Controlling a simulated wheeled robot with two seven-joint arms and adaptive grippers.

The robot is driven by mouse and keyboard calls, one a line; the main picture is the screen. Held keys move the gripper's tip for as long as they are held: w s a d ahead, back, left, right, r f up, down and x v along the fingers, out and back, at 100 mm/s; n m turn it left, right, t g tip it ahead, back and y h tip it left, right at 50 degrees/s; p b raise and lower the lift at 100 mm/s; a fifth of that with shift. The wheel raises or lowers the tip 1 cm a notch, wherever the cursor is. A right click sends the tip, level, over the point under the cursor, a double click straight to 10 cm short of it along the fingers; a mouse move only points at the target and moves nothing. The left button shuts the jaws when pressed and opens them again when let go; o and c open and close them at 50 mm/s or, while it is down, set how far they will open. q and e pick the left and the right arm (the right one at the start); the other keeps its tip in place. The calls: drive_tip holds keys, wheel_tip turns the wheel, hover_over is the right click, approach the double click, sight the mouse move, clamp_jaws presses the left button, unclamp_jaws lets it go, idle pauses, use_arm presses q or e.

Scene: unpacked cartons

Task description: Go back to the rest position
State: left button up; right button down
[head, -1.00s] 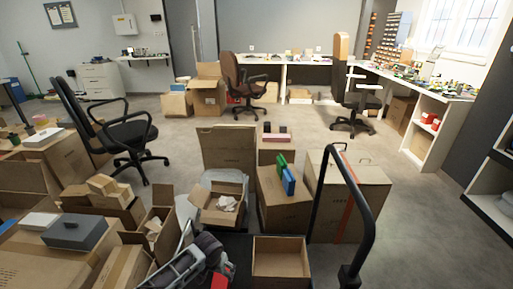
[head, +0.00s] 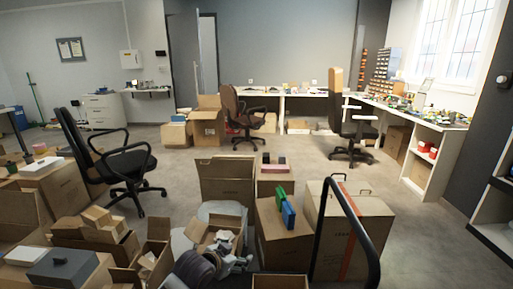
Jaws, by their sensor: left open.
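My left gripper (head: 236,262) shows at the lower middle of the head view, at the end of my grey arm. It is open, and I see nothing held in it. It overlaps the near side of an open carton (head: 207,222); I cannot tell whether it touches it. My right gripper is not in view.
A carton bearing a green and a blue item (head: 288,215) stands right of my left gripper. A black cart handle (head: 375,262) rises in front of a tall carton (head: 352,225). Opened cartons crowd the lower left.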

use_arm(q)
drive_tip(key=s+a+f+n+g, duration=0.2)
drive_tip(key=s+a+f, duration=0.1)
drive_tip(key=s+f, duration=0.6)
drive_tip(key=s+a+f+n+g+y+p, duration=0.1)
drive_tip(key=s+a+f+n+g, duration=0.1)
drive_tip(key=s+f, duration=0.7)
drive_tip(key=s+a+n, duration=0.1)
drive_tip(key=s, duration=0.7)
drive_tip(key=shift+s+a+f, duration=0.25)
drive_tip(key=shift+s+f, duration=0.05)
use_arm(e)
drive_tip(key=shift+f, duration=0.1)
use_arm(q)
drive_tip(key=shift+n, duration=0.3)
drive_tip(key=shift+a+f+g+p, duration=0.1)
drive_tip(key=shift+f+g+p, duration=0.2)
drive_tip(key=shift+p, duration=0.45)
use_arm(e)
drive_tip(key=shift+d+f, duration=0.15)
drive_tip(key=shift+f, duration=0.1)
